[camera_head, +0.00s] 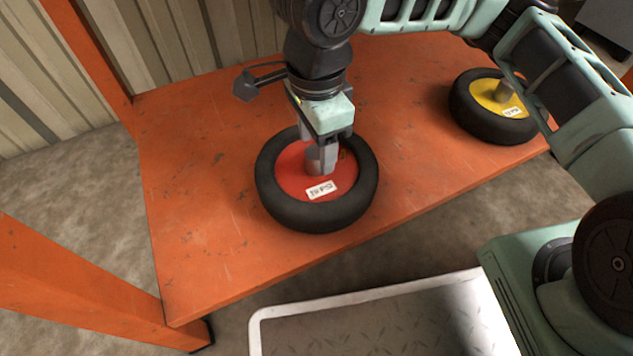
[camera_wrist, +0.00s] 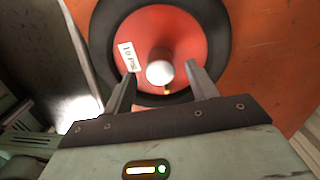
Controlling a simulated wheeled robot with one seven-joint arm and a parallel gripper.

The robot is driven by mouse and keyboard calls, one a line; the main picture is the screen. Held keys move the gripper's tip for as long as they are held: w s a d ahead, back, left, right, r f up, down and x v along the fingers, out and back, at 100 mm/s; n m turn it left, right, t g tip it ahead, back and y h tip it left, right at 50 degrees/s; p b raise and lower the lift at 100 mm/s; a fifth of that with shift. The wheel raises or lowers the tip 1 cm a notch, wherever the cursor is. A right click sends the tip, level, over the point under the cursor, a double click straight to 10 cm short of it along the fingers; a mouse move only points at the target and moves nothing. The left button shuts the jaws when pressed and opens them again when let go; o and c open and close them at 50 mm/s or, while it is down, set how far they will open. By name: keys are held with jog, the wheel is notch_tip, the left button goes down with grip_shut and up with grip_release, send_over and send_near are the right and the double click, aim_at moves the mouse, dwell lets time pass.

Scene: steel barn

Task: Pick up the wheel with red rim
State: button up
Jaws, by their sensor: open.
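The wheel with red rim (camera_head: 293,182) lies flat on the orange table, with a black tyre and a white label on its rim. It also shows in the wrist view (camera_wrist: 185,30), where a pale round hub (camera_wrist: 159,72) stands up from its centre. My gripper (camera_head: 322,165) is above the middle of the red rim, pointing down. In the wrist view my gripper (camera_wrist: 163,85) is open, with one finger on each side of the hub. I cannot tell whether the fingers touch it. In the head view the gripper hides most of the hub.
A wheel with yellow rim (camera_head: 487,95) lies at the right of the orange table (camera_head: 210,220), partly behind my arm. An orange post (camera_head: 85,50) rises at the table's back left corner, near a corrugated wall (camera_head: 150,40). The table left of the red wheel is clear.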

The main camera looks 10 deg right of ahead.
jog(key=shift+f, duration=0.65)
jog(key=shift+r, duration=0.1)
grip_shut()
dwell(0.9)
